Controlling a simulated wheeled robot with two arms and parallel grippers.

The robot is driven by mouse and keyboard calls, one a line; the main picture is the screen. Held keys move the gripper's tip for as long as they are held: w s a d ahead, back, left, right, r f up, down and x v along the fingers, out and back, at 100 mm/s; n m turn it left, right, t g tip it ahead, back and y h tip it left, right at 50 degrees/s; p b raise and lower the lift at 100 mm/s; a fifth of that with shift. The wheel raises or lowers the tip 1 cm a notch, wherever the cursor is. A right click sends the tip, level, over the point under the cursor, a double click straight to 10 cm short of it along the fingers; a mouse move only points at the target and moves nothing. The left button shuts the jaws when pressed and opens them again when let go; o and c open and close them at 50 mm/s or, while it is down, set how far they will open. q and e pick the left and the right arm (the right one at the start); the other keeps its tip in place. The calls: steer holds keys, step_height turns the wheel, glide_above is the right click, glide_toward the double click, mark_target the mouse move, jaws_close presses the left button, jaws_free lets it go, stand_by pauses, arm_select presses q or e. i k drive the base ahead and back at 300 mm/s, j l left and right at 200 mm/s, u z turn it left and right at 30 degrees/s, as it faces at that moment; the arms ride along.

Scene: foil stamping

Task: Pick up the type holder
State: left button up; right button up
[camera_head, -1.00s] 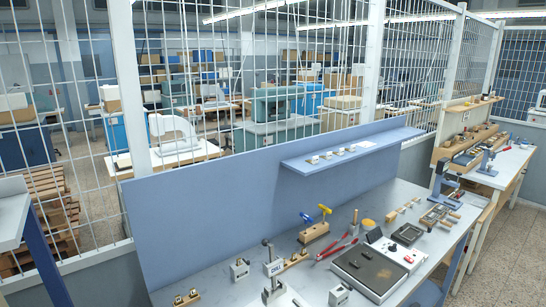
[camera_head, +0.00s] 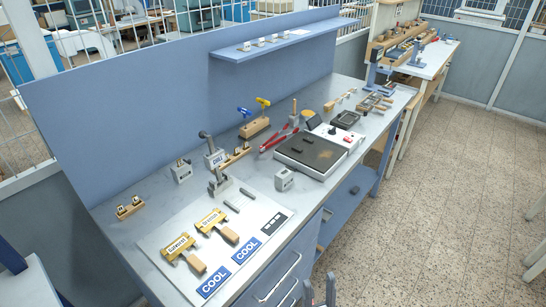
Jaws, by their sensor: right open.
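Two type holders lie on a white sheet (camera_head: 150,243) at the near left of the workbench. Each has a yellow lettered head and a wooden handle pointing toward the lower right. The nearer-left type holder (camera_head: 180,246) lies beside the other type holder (camera_head: 211,221), apart from it. The words on them are too small to read surely. My right gripper (camera_head: 319,291) shows only its fingertips at the bottom edge. It is open and empty, well away from the type holders.
A grey press (camera_head: 216,160) stands behind the sheet, and a hot plate (camera_head: 312,155) is to the right. A blue back panel (camera_head: 130,110) closes the rear. Drawer handles (camera_head: 275,280) stick out in front.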

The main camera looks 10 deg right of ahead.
mark_target(283, 179)
steer(key=i+l, duration=0.1)
steer(key=l, duration=0.35)
steer(key=i+l, duration=0.1)
steer(key=l, duration=0.35)
steer(key=i+l, duration=0.1)
steer(key=l, duration=0.3)
steer(key=i+l+u, duration=0.1)
steer(key=l, duration=0.35)
steer(key=i+l, duration=0.1)
steer(key=l, duration=0.35)
steer(key=i, duration=0.4)
